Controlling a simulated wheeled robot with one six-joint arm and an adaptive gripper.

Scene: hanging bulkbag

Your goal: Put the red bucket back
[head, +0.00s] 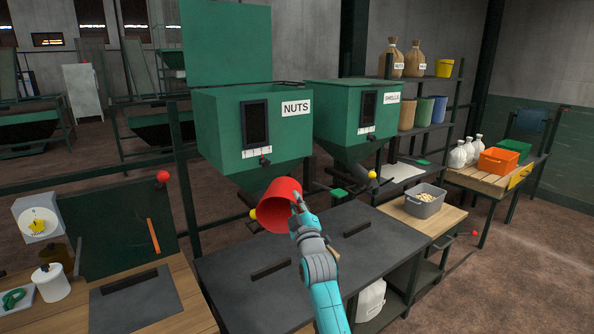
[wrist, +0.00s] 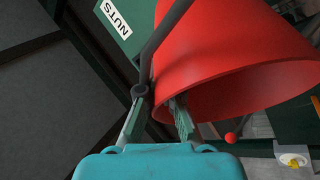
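The red bucket (head: 275,204) is in the air below the green NUTS hopper (head: 253,126), tilted on its side. My gripper (head: 297,208) is at its right edge in the head view. In the wrist view the bucket (wrist: 235,50) fills the upper right, with its dark handle along its left side. My gripper (wrist: 158,122) is shut on the bucket's wall near the rim, one finger outside by the handle and one apparently inside. The bucket's inside is mostly hidden.
A dark bench top (head: 310,255) lies below the bucket. The SHELLS hopper (head: 357,112) is to the right.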

